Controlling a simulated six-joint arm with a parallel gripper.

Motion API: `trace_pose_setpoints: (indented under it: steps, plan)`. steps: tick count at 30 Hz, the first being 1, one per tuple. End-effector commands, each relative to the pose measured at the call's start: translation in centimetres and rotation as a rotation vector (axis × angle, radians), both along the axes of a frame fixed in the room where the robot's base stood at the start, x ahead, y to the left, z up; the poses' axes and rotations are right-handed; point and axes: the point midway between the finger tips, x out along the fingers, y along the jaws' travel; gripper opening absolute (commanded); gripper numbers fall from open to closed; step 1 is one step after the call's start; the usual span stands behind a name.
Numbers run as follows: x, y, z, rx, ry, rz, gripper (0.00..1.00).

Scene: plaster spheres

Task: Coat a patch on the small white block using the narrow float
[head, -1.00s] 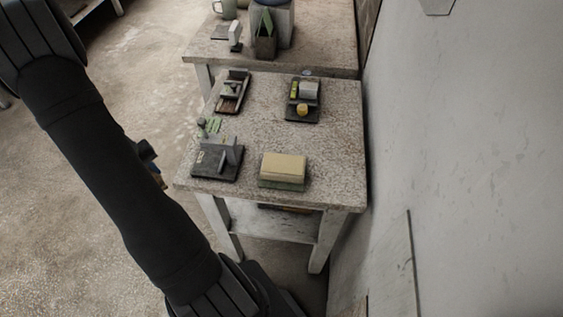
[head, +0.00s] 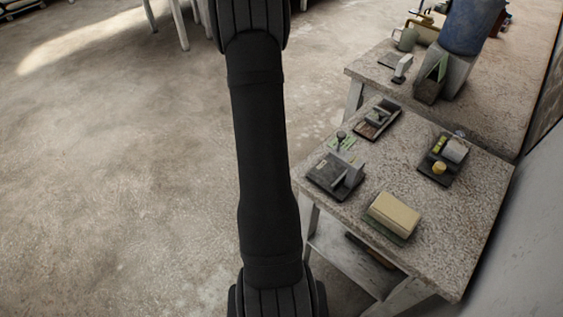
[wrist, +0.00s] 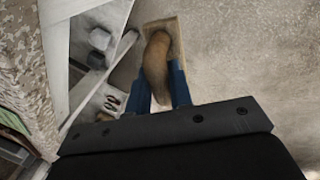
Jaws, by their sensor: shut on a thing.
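In the wrist view my gripper (wrist: 161,80) is shut on the brown handle of the narrow float (wrist: 157,62). The float's tan, flat plate shows behind the handle, with floor beyond it. In the head view my gripper and the float are out of sight. A small pale block (head: 403,65) stands on the back table in the head view. I cannot tell for sure whether it is the small white block of the task. The float is apart from any block that I can see.
The near table (head: 465,235) carries a cream block (head: 394,214), a dark board with an upright grey piece (head: 353,164), and small trays. A blue container (head: 470,25) stands on the back table. A wall borders the right. Open floor (head: 120,180) lies left.

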Motion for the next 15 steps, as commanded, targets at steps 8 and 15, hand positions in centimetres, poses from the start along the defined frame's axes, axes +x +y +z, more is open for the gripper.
trace_pose_setpoints:
  steps: [8,15]
  plan:
    - [0.2,-0.2,0.2,0.000,-0.002,0.002,0.01]
    - [2.9,-4.3,4.0,-0.007,-0.013,0.078,0.01]
